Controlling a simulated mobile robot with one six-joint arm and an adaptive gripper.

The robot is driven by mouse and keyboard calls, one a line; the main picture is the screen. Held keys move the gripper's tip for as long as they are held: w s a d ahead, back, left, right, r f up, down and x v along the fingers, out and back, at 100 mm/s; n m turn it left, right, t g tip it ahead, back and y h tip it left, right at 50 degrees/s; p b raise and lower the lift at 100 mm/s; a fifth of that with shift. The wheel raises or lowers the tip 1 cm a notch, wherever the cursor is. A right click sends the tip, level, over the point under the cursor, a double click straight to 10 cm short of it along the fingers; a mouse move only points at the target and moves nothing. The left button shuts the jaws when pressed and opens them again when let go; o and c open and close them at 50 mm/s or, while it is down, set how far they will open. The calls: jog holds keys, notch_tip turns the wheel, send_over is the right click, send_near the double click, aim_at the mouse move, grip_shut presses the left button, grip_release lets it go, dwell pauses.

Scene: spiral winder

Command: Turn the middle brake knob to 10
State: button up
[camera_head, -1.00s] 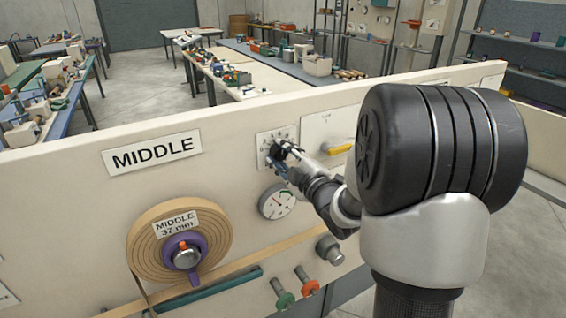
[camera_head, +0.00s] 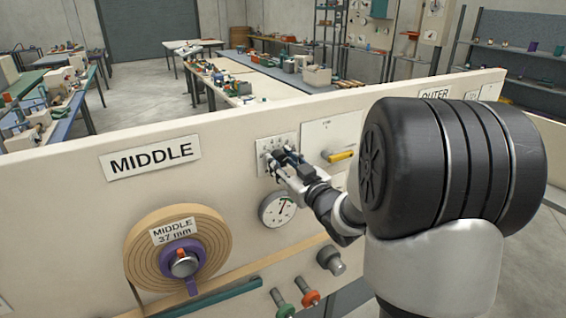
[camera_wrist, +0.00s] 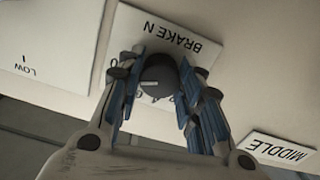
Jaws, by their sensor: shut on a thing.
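The middle brake knob (camera_wrist: 160,76) is a dark round knob on a white plate marked BRAKE N (camera_wrist: 180,35), upside down in the wrist view. A light pointer line shows on the knob, and its scale digits are partly hidden by my fingers. My gripper (camera_wrist: 157,88) has one finger on each side of the knob and is shut on it. In the head view my gripper (camera_head: 283,160) is at the brake plate (camera_head: 266,143), right of the MIDDLE sign (camera_head: 150,157), and the knob is hidden behind the fingers.
A yellow lever (camera_head: 342,156) sits right of the brake plate. A round gauge (camera_head: 277,209) is just below my gripper. A tape roll (camera_head: 142,247) on a purple hub is lower left. Green (camera_head: 282,303) and red (camera_head: 309,297) knobs and a grey cylinder (camera_head: 331,260) stick out below.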

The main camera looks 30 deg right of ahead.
jog(key=shift+m, duration=0.8)
jog(key=o, duration=1.1)
jog(key=shift+c, duration=0.2)
jog(key=s, duration=1.2)
jog(key=shift+d, duration=0.15)
